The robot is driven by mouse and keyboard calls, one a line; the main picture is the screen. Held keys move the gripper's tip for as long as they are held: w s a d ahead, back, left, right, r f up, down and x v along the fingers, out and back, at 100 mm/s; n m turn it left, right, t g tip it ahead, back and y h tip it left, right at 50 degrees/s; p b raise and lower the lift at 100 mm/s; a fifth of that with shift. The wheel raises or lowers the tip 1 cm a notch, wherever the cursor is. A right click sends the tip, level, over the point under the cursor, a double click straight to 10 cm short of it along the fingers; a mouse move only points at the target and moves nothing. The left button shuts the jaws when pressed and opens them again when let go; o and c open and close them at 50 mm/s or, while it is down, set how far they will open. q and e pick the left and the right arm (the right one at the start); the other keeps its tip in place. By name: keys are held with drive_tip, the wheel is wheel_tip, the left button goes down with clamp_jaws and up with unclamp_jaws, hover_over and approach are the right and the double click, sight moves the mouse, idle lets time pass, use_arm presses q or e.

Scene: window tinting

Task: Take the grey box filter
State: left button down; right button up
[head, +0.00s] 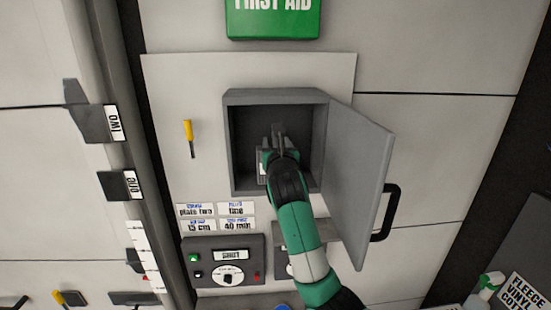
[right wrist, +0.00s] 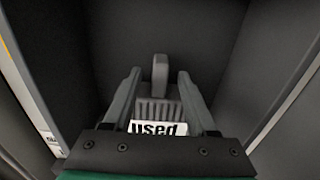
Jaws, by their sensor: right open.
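The grey box filter (right wrist: 158,108) sits inside the open wall cabinet. It has a ribbed body, an upright tab on top and a white label reading "used". My right gripper (right wrist: 158,85) is open, with one finger on each side of the filter. I cannot tell whether the fingers touch it. In the head view my right gripper (head: 277,133) reaches into the cabinet (head: 228,150) and hides most of the filter. My left gripper is not in view.
The cabinet door (head: 358,180) hangs open to the right, with a black handle (head: 388,212). A control panel (head: 222,262) with a knob and several labels are below. A yellow-handled tool (head: 188,132) is on the wall at left. A green first aid box (head: 273,18) is above.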

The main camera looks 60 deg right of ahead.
drive_tip(key=shift+x, duration=0.95)
clamp_jaws()
idle(0.6)
